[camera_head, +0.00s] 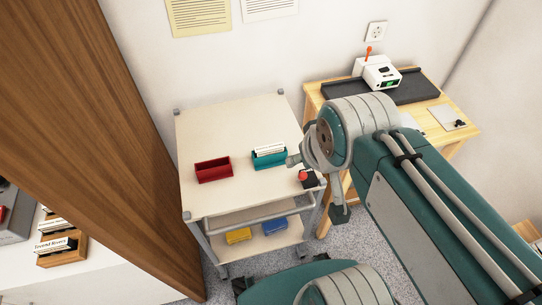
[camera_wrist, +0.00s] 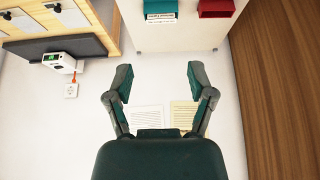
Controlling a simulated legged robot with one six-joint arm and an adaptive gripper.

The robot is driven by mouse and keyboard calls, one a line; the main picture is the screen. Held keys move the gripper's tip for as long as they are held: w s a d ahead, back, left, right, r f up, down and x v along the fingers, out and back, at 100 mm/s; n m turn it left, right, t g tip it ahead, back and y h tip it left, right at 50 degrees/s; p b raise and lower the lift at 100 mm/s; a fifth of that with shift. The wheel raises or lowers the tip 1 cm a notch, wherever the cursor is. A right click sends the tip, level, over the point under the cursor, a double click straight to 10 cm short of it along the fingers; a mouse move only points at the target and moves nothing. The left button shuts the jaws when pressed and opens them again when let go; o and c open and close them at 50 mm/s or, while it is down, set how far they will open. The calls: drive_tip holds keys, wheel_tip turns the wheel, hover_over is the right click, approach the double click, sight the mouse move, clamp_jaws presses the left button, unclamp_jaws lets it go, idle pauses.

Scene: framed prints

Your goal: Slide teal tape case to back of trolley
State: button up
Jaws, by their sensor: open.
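The teal tape case (camera_head: 268,161) sits on the trolley's top shelf (camera_head: 236,123), right of the middle, with white labelled cards or cases in it. It also shows at the top edge of the wrist view (camera_wrist: 160,7), partly cut off. My gripper (camera_wrist: 161,85) is open and empty, its two dark fingers spread apart over the pale wall in the wrist view. It is apart from the teal case. In the head view my arm reaches in from the right and ends near the trolley's right side, hiding part of that edge.
A red case (camera_head: 213,171) stands left of the teal one. A dark box with a red knob (camera_head: 303,176) is at the right front corner. The back of the shelf is clear. A wooden panel (camera_head: 125,130) stands left; a desk with a white device (camera_head: 377,74) stands right.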

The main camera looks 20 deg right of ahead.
idle(0.4)
drive_tip(key=c, duration=0.6)
drive_tip(key=shift+w+f, duration=0.15)
drive_tip(key=shift+w, duration=0.25)
clamp_jaws()
drive_tip(key=g, duration=0.6)
approach(270, 156)
drive_tip(key=s, duration=0.6)
wheel_tip(270, 156, down, 10)
drive_tip(key=shift+w+d+f, duration=0.1)
drive_tip(key=shift+d+f, duration=0.1)
drive_tip(key=w, duration=0.2)
drive_tip(key=shift+w+r, duration=0.15)
drive_tip(key=shift+w, duration=0.9)
